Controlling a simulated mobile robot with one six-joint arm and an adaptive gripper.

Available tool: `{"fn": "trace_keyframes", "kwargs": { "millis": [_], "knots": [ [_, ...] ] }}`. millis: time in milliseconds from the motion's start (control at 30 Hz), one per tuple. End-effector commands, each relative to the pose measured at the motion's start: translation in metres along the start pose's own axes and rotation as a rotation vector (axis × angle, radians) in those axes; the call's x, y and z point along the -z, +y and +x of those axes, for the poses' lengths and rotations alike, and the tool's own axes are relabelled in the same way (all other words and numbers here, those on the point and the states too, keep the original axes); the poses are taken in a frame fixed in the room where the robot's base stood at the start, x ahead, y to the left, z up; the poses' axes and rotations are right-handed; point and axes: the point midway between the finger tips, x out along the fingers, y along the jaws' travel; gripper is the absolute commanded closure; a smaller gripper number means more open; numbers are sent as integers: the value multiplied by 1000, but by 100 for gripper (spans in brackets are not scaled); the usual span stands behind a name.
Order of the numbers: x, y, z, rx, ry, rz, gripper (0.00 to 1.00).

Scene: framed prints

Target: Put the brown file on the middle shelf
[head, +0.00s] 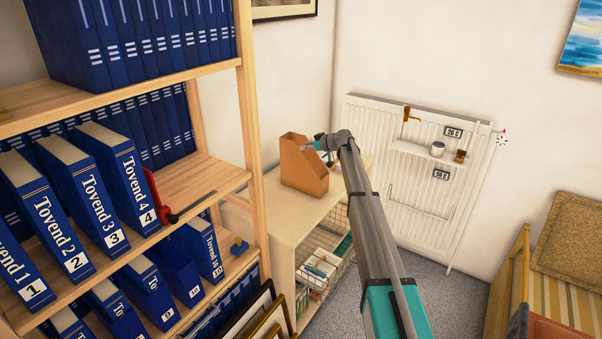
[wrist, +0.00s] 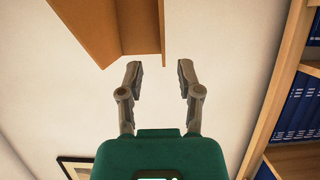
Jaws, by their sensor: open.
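The brown file (head: 304,166), an open-topped box with a sloped cut, stands upright on a low pale cabinet (head: 283,218). It also shows at the top of the wrist view (wrist: 112,28). My gripper (head: 320,145) is at the file's upper right side in the head view. In the wrist view my gripper (wrist: 160,78) is open and empty, and one edge of the file lies just beyond the gap between its fingertips. The wooden shelf unit's middle shelf (head: 207,180) holds blue Tovend binders and a red bookend (head: 160,197), with bare board to the right.
A wooden post (head: 252,140) stands at the shelf's right front. Lower shelves hold more blue binders and a blue bookend (head: 239,246). Framed prints (head: 262,315) lean below. A radiator (head: 420,155) with a small ledge is on the back wall.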

Motion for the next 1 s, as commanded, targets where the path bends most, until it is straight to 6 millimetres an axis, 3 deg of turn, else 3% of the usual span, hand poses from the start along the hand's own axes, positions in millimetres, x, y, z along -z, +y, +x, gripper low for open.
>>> {"fn": "trace_keyframes", "kwargs": {
  "millis": [367, 800, 1000],
  "knots": [
    [1, 0, 3, 1, 0, 0, 54],
    [8, -3, 46, 0, 0, -1, 54],
    [9, -4, 52, 0, 0, -1, 54]
  ]
}}
